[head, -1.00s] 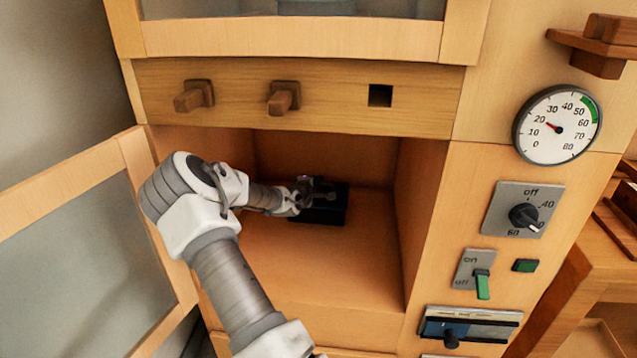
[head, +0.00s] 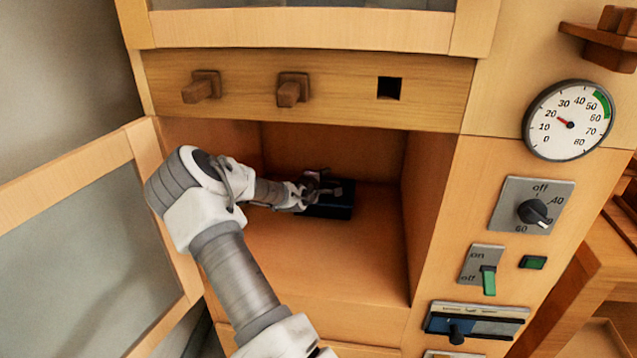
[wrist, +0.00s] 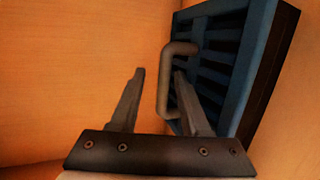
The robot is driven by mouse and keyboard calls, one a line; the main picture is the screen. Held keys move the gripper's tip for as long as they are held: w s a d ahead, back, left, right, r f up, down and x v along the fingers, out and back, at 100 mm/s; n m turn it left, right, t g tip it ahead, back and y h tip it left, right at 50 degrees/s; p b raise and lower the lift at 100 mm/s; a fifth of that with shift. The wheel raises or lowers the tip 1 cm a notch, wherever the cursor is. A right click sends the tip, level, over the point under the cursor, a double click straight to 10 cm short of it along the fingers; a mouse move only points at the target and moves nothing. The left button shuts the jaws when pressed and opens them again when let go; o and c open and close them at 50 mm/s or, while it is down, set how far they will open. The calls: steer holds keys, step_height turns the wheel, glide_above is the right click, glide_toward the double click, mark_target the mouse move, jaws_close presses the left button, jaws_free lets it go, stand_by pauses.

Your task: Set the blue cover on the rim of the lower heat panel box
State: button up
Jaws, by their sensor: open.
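The blue cover (wrist: 222,50) is a slatted grille with a grey-brown bar handle (wrist: 165,85), seen in the wrist view. It lies against a dark box (wrist: 274,75), which shows at its right side. In the head view the dark box (head: 335,204) sits on the floor of the open lower compartment; the cover is hard to make out there. My gripper (wrist: 159,73) is open, with the handle's bar appearing between its fingers, nearer the right one. In the head view my gripper (head: 322,186) is over the box and partly hides it.
The compartment walls (head: 428,190) stand close around my arm. An open glass-panelled door (head: 85,240) is at the left. A rail with two wooden pegs (head: 293,88) runs above. A dial (head: 568,121), knob (head: 532,211) and green switch (head: 489,281) are at the right.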

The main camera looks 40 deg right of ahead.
steer(key=p+v, duration=0.5)
steer(key=v, duration=1.2)
steer(key=shift+a+r, duration=0.1)
steer(key=shift+r, duration=0.05)
